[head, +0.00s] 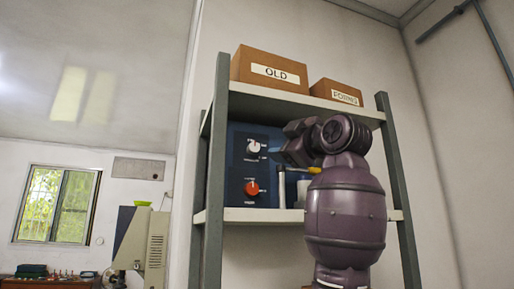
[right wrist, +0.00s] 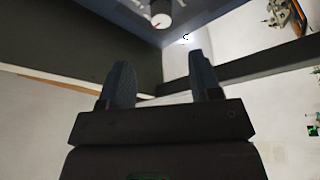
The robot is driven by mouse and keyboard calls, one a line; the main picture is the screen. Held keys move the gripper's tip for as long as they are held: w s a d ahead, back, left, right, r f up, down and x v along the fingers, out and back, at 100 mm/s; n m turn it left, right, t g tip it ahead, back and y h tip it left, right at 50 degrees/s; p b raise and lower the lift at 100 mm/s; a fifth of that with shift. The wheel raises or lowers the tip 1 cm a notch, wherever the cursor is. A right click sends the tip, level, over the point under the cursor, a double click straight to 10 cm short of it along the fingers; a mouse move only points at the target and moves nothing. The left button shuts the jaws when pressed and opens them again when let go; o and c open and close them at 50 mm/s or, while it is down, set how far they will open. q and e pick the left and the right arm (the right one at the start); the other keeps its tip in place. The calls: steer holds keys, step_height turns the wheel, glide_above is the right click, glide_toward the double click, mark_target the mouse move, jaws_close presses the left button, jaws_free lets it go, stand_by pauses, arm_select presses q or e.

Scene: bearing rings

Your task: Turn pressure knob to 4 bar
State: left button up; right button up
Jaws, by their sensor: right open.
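A blue control panel (head: 238,168) stands on the middle shelf. It carries a white knob (head: 253,147) near the top and an orange-red knob (head: 251,188) below; their labels and scales are too small to read. A pale round knob with a red mark (right wrist: 160,16) shows at the top of the right wrist view, beyond the fingertips. My right gripper (right wrist: 158,60) is open and empty, with a gap between it and that knob. In the head view my right gripper (head: 279,153) is beside the white knob, partly hidden by my arm. My left gripper is out of view.
The metal shelf (head: 240,215) surrounds the panel, with grey uprights at both sides. A box marked OLD (head: 270,70) and a smaller box (head: 336,92) sit on top. Pale cylindrical items (head: 302,190) stand right of the panel, partly behind my arm.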

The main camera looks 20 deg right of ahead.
mark_target(256, 148)
steer(key=p+x, duration=0.3)
steer(key=x, duration=0.6)
steer(key=shift+w+a, duration=0.1)
steer(key=shift+w, duration=0.1)
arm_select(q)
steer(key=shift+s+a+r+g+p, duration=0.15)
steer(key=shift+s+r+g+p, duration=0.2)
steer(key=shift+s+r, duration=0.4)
arm_select(e)
steer(key=shift+w+a+r, duration=0.1)
steer(key=shift+w+a, duration=0.1)
steer(key=shift+w, duration=0.4)
steer(key=c, duration=0.9)
